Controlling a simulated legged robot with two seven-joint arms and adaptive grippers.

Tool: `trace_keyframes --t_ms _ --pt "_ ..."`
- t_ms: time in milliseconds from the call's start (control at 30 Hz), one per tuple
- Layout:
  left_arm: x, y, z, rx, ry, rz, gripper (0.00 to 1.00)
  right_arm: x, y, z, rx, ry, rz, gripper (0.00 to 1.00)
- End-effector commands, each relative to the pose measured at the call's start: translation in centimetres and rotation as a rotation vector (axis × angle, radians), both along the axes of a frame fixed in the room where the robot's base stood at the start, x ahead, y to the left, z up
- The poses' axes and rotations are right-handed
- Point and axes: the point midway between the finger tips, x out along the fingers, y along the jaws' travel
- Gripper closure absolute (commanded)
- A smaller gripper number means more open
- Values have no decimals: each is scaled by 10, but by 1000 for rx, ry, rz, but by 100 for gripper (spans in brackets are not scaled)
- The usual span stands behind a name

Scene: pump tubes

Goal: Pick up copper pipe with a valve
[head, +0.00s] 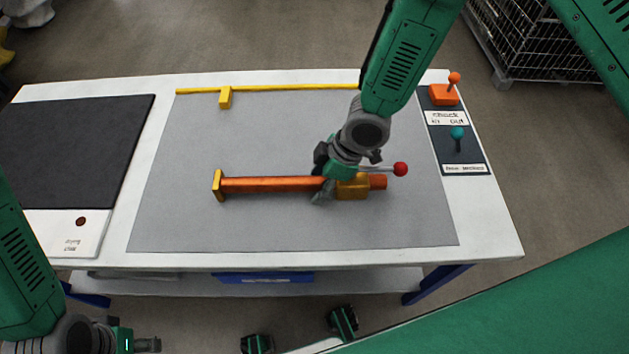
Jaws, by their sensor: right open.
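The copper pipe (270,184) lies across the grey mat in the head view, with a yellow flange at its left end. Its brass valve body (352,188) is near the right end, and a lever ends in a red ball (400,169). My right gripper (322,183) is over the pipe just left of the valve body, with its fingers around or beside the pipe. It is open; contact with the pipe cannot be told. My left gripper (147,345) is at the bottom left, off the table's front edge, away from the pipe; its fingers are partly cut off.
The white table (340,260) bears the grey mat (200,225). A yellow bar (290,87) with a short block lies along the back. A black panel (75,150) is at left. Orange (443,95) and teal (457,135) knobbed items stand at right. A wire cage (530,45) is behind.

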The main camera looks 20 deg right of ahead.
Motion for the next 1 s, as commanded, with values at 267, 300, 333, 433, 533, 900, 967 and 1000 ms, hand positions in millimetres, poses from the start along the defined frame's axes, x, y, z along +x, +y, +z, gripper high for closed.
trace_keyframes --t_ms 267,300,333,433,533,900,967,1000 --pt "0 0 0 0 0 0 52 0 1 0 -1 -1 1 70" --pt "0 0 0 0 0 0 52 0 1 0 -1 -1 1 85" --pt "0 0 0 0 0 0 52 1 1 0 0 -1 1 95" --pt "0 0 0 0 0 0 52 1 1 0 0 -1 1 100" --pt "0 0 0 0 0 0 52 1 1 1 1 -3 1 100" --pt "0 0 5 0 0 0 52 2 1 34 3 -7 -1 100" --pt "0 0 7 0 0 0 52 2 1 47 3 -7 -1 100" --pt "0 0 8 0 0 0 52 2 1 55 4 -6 -1 100"
